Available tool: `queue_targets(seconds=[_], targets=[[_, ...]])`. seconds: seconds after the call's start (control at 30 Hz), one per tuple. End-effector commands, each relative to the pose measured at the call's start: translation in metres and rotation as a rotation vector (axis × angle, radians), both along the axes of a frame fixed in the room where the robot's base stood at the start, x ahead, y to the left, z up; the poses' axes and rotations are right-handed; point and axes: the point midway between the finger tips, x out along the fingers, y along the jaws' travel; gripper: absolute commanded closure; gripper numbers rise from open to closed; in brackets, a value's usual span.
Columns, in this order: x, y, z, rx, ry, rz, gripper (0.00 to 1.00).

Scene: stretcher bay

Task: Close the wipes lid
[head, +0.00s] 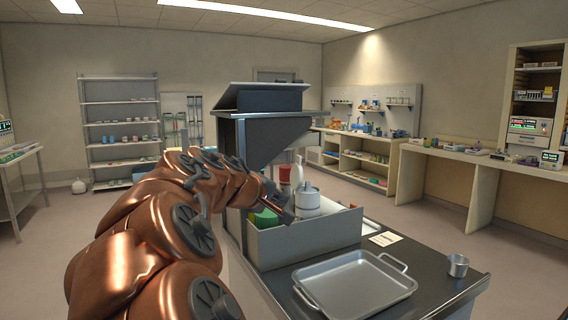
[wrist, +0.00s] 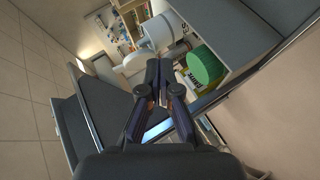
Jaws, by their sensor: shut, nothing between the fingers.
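A grey open-topped bin (head: 305,240) on the dark cart top holds several containers. Inside are a white canister (head: 308,202), also in the wrist view (wrist: 158,31), and a container with a ribbed green top (wrist: 205,66), whose green also shows in the head view (head: 264,218). I cannot tell for sure which is the wipes container or how its lid stands. My gripper (wrist: 160,68) is shut and empty. In the head view my gripper (head: 286,212) is over the bin, between the green top and the white canister, partly hidden by my arm; contact is unclear.
A white bottle (head: 296,175) stands behind the canister. A dark raised housing with a sloped top (head: 262,98) rises behind the bin. A metal tray (head: 355,285), a small metal cup (head: 457,265) and a paper card (head: 386,239) lie on the cart's right part.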

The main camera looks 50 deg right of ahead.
Motion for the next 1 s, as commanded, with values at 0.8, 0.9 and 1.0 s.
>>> queue_targets(seconds=[0.8, 0.9, 1.0], targets=[[0.108, -0.064, 0.063, -0.370, 0.126, 0.131, 1.00], [0.113, -0.079, 0.062, -0.370, 0.124, 0.134, 1.00], [0.119, -0.093, 0.060, -0.370, 0.124, 0.136, 1.00]])
